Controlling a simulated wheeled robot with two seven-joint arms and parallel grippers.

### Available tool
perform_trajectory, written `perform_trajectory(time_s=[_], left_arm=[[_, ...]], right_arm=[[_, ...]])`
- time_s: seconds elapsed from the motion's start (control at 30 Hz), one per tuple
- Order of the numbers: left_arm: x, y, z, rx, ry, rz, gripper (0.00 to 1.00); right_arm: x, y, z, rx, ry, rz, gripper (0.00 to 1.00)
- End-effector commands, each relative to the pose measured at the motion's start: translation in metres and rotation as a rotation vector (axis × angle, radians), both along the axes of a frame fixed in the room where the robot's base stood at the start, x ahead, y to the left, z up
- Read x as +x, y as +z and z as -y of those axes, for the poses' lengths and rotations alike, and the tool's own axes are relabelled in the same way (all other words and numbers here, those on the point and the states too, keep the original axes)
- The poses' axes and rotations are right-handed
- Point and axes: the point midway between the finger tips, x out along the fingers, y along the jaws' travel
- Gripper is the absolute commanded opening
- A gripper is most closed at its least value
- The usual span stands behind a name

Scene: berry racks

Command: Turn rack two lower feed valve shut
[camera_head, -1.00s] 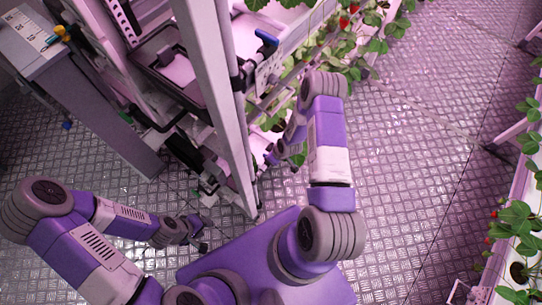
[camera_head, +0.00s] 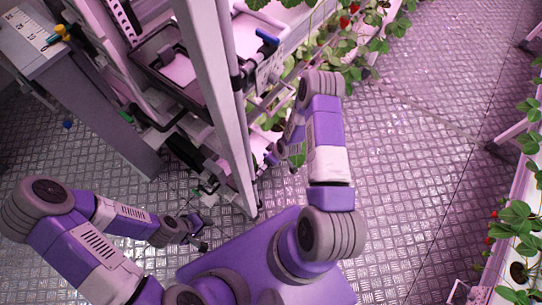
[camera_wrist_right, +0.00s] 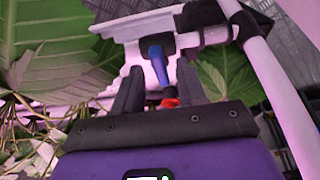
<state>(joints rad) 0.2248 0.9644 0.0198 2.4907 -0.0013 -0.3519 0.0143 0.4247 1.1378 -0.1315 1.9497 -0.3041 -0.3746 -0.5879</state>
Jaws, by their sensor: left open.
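A blue valve lever (camera_wrist_right: 158,62) stands out from a white pipe fitting in the right wrist view, with a small red part (camera_wrist_right: 170,102) below it. My right gripper (camera_wrist_right: 158,85) is open, with one dark finger on each side of the lever; I cannot tell whether either touches it. In the head view my right gripper (camera_head: 272,157) is low beside the rack post, and the lever there is hidden. Another blue handle (camera_head: 267,37) shows higher on the rack. My left gripper (camera_head: 199,230) is open and empty, low above the floor.
The rack's upright post (camera_head: 217,100) stands between my two arms. A dark tray (camera_head: 172,68) and a grey cabinet (camera_head: 85,95) are on the left. Leaves (camera_wrist_right: 50,70) crowd the right gripper. The floor aisle (camera_head: 420,150) on the right is clear.

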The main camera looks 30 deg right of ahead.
Motion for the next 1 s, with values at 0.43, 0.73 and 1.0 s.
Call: perform_trajectory(time_s=[0.43,0.73,1.0], left_arm=[[0.0,0.021,0.0,0.0,0.0,0.0,0.43],[0.0,0.029,0.0,0.0,0.0,0.0,0.43],[0.0,0.029,0.0,0.0,0.0,0.0,0.43]], right_arm=[[-0.016,0.045,0.007,-0.001,0.0,-0.001,0.4],[-0.027,0.07,0.011,0.0,0.0,0.0,0.4],[-0.027,0.07,0.011,0.0,0.0,0.0,0.4]])
